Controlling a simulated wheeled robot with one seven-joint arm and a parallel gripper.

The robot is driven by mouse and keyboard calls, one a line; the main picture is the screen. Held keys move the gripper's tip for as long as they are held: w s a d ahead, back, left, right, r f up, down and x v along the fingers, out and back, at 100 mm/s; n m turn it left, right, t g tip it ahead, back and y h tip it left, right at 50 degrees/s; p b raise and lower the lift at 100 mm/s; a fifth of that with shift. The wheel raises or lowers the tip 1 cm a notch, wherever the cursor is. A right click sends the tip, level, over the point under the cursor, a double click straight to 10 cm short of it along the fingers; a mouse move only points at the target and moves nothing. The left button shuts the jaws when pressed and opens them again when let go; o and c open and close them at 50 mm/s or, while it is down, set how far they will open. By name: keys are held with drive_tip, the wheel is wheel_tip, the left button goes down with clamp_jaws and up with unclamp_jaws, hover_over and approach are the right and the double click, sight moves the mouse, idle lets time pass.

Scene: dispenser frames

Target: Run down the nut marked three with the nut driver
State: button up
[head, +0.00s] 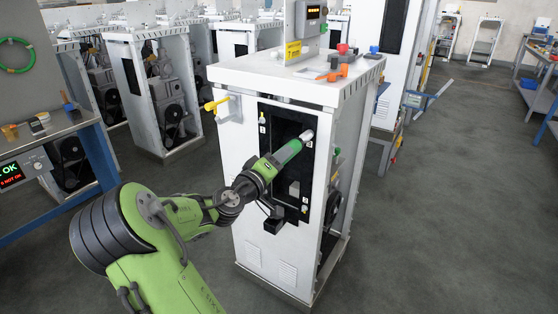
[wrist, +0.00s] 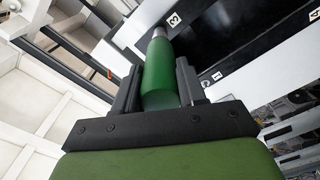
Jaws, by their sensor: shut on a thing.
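My gripper (head: 273,163) is shut on the green handle of the nut driver (head: 289,151), in front of the open cabinet (head: 250,165). In the wrist view the handle (wrist: 159,68) sits between the two black fingers of my gripper (wrist: 158,85). The driver's silver socket end points into the dark recess (head: 284,125), near its upper right corner in the head view. The nut itself cannot be made out, and contact with the socket cannot be told.
A yellow-handled item (head: 216,104) sticks out at the cabinet's left front. A workbench (head: 55,128) stands at left.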

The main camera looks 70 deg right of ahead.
drive_tip(key=shift+s+d+b, duration=0.1)
drive_tip(key=shift+d+b, duration=0.25)
drive_tip(key=shift+d, duration=0.1)
idle(1.6)
idle(0.4)
drive_tip(key=shift+w+a+b, duration=0.25)
drive_tip(key=shift+a+b, duration=0.05)
drive_tip(key=shift+a, duration=1.2)
drive_tip(key=shift+w+a+b, duration=0.2)
drive_tip(key=shift+a+b, duration=0.1)
drive_tip(key=shift+a, duration=1.15)
